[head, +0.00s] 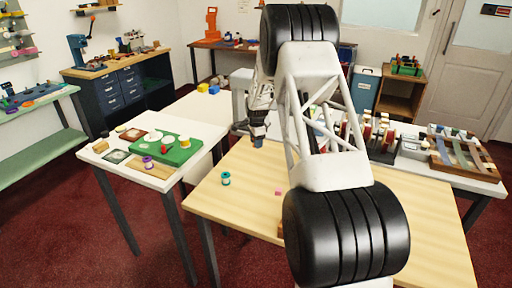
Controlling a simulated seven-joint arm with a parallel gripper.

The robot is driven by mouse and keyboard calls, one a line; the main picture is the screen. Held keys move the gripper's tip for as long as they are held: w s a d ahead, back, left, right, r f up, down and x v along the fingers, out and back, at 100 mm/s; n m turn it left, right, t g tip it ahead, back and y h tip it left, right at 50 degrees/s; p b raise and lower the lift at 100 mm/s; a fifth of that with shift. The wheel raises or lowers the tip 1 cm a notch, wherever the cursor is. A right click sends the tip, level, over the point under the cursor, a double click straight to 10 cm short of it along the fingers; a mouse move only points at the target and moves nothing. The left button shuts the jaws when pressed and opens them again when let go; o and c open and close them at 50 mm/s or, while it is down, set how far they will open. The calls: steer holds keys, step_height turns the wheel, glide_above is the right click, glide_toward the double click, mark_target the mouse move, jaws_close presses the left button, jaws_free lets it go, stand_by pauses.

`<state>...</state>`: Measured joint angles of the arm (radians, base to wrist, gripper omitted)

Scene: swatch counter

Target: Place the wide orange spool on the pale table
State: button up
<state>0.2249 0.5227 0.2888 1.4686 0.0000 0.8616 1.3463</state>
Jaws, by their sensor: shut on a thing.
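My gripper (258,138) is small and dark in the head view, low over the far left part of the light wood table (225,203). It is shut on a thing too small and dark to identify. I cannot make out a wide orange spool; my arm hides much of the middle. A white-topped pale table (112,169) stands to the left, apart from the gripper. A teal spool (226,178) stands on the wood table, nearer than the gripper. A purple spool (148,162) is on a wooden board on the white table.
A green tray (180,155) with white pieces fills much of the white table. A pink block (278,191) lies on the wood table. Racks of spools (380,138) and a ribbon board (462,152) stand at the right. The wood table's left front is mostly clear.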

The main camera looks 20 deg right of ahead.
mark_target(256, 151)
steer(key=shift+w+d+f, duration=0.1)
steer(key=shift+w+d, duration=0.1)
steer(key=shift+w, duration=0.6)
steer(key=shift+f, duration=1.75)
steer(key=shift+f, duration=0.15)
steer(key=o, duration=0.9)
steer(key=shift+r, duration=0.2)
step_height(256, 151, up, 12)
steer(key=shift+f, duration=0.15)
steer(key=shift+r, duration=0.2)
